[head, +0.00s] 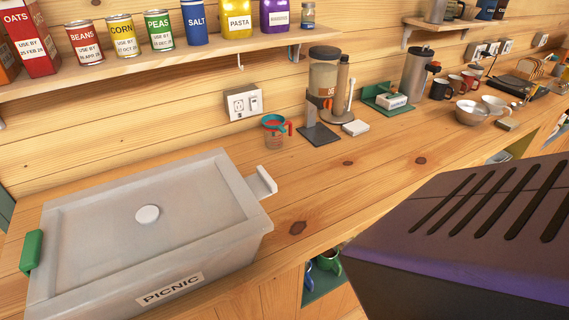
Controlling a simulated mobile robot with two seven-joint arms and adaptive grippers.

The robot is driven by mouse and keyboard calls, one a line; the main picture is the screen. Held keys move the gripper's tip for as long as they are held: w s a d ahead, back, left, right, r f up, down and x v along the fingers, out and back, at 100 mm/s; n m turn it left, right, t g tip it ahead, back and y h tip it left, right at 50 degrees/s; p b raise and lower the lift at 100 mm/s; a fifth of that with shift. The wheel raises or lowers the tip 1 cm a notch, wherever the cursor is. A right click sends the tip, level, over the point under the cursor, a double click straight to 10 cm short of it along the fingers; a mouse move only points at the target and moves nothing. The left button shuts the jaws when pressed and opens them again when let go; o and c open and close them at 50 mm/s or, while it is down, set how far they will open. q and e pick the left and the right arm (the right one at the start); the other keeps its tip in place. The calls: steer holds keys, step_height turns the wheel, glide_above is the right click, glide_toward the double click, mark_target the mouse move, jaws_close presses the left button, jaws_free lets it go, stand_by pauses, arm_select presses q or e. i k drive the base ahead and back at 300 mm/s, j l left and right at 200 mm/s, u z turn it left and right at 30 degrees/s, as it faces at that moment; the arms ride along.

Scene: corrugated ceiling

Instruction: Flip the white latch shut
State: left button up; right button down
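A grey lidded box labelled PICNIC (170,290) stands on the wooden counter at the front left. Its lid (195,190) is down and has a round white knob (147,214). The white latch (262,182) is at the box's right end and sticks outward from the wall near the rim, not lying flat against the side. A green latch (32,250) at the left end lies against the box side. Neither gripper is in view.
Right of the box, the counter (330,195) is clear. A shelf of cans (122,37) overhangs the back. The lower right counter is hidden.

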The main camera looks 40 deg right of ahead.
mark_target(267, 179)
steer(key=l, duration=1.1)
steer(key=k+l, duration=0.15)
steer(key=l, duration=0.15)
steer(key=k+l, duration=0.3)
steer(key=l, duration=0.25)
